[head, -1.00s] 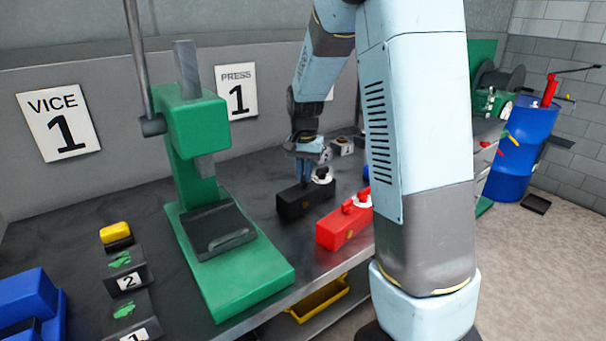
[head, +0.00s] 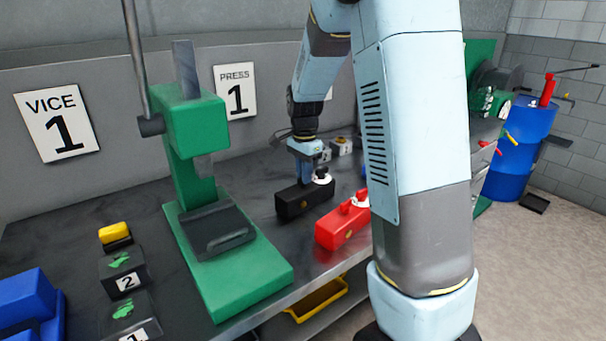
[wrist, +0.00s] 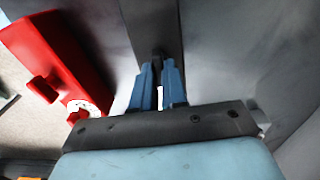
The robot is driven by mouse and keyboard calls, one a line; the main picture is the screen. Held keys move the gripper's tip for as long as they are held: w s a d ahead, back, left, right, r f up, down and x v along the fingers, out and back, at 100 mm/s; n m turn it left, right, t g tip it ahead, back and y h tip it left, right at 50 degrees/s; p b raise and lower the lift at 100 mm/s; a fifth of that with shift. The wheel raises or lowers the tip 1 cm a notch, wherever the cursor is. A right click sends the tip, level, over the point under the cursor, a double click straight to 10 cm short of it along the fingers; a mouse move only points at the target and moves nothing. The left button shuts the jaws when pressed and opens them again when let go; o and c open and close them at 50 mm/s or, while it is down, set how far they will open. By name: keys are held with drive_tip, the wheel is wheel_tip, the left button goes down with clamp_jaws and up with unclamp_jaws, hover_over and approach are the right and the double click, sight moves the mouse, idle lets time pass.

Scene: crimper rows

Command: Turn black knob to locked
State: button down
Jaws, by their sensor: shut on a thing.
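The black box (head: 297,204) lies on the dark bench, with a white round part (head: 323,180) at its right end. My gripper (head: 304,179) points down onto the top of this box. In the wrist view its blue fingers (wrist: 160,80) are closed together on the black knob (wrist: 158,56), and only a small dark part of the knob shows past the tips. The black box (wrist: 150,22) runs away beyond the fingers there. The knob's exact angle and any lock marking cannot be made out.
A red box (head: 340,230) with its own red knob lies just in front and to the right; it also shows in the wrist view (wrist: 55,50). A green press (head: 235,275) stands to the left. A yellow bin (head: 318,300) sits below the bench edge.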

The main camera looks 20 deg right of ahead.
idle(0.4)
drive_tip(key=c, duration=1.2)
unclamp_jaws()
drive_tip(key=shift+o, duration=0.2)
wheel_tip(320, 180, up, 14)
drive_tip(key=shift+f, duration=0.15)
drive_tip(key=s+r+n+t, duration=0.1)
drive_tip(key=s+n, duration=0.5)
drive_tip(key=s, duration=0.8)
drive_tip(key=s+r+n+t, duration=0.1)
drive_tip(key=s+n+t, duration=0.3)
drive_tip(key=s, duration=1)
drive_tip(key=n, duration=0.3)
drive_tip(key=shift+s+a+r+n+t, duration=0.25)
drive_tip(key=shift+s+r+n+t, duration=0.05)
drive_tip(key=shift+r, duration=0.1)
